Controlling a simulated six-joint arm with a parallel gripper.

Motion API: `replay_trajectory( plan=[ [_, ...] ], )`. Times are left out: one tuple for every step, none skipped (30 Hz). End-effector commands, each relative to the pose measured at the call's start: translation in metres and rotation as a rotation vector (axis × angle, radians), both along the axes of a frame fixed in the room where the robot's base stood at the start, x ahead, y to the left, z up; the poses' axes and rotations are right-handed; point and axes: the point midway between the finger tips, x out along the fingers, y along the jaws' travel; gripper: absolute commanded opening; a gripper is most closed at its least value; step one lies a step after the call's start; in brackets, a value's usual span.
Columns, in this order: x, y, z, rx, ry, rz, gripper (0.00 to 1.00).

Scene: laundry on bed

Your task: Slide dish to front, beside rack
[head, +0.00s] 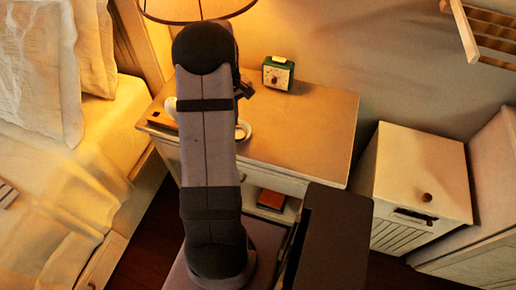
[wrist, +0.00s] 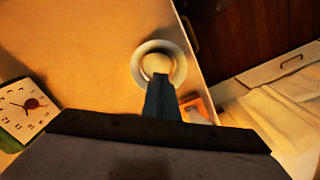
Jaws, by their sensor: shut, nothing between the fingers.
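The dish (wrist: 157,60) is a small round white dish with a raised rim on the nightstand top, close to the front edge. In the head view only the right part of the dish (head: 248,131) shows beside my arm. My gripper (wrist: 160,80) is shut and empty, and its fingertips overlap the dish's near rim in the wrist view; whether they touch it I cannot tell. The head view hides the fingertips behind my arm. The wooden rack (head: 160,119) sits at the nightstand's left front corner; part of it (wrist: 195,110) shows behind my fingers in the wrist view.
A green alarm clock (head: 277,73) stands at the back of the nightstand (head: 310,125). A small white rounded thing (head: 171,106) is by the rack. The bed (head: 60,170) is to the left. A lamp shade (head: 195,10) hangs above. The nightstand's right half is clear.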

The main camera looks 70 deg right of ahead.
Motion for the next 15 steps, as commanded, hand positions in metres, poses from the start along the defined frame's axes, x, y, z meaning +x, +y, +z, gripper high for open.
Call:
replay_trajectory(
  plan=[
    [-0.008, 0.006, -0.002, 0.001, 0.001, -0.003, 0.0],
    [-0.013, 0.009, -0.001, 0.0, 0.0, -0.003, 0.0],
    [-0.019, 0.013, -0.001, -0.001, -0.001, -0.003, 0.0],
    [-0.024, 0.017, -0.001, -0.001, -0.001, -0.003, 0.0],
    [-0.029, 0.021, -0.002, 0.0, 0.0, -0.003, 0.0],
    [-0.036, 0.025, -0.002, 0.0, 0.0, -0.003, 0.0],
    [-0.041, 0.029, -0.001, -0.001, 0.0, -0.004, 0.0],
    [-0.046, 0.032, -0.001, -0.001, 0.0, -0.004, 0.0],
    [-0.052, 0.038, -0.001, -0.001, -0.001, -0.003, 0.0],
    [-0.058, 0.041, -0.002, 0.0, 0.0, -0.004, 0.0],
    [-0.063, 0.045, -0.001, -0.001, 0.0, -0.004, 0.0],
    [-0.069, 0.049, -0.001, -0.001, 0.0, -0.004, 0.0],
    [-0.074, 0.053, -0.001, -0.001, 0.0, -0.004, 0.0],
    [-0.078, 0.056, -0.001, 0.0, 0.0, -0.004, 0.0],
    [-0.084, 0.06, -0.001, -0.001, 0.0, -0.003, 0.0]
  ],
)
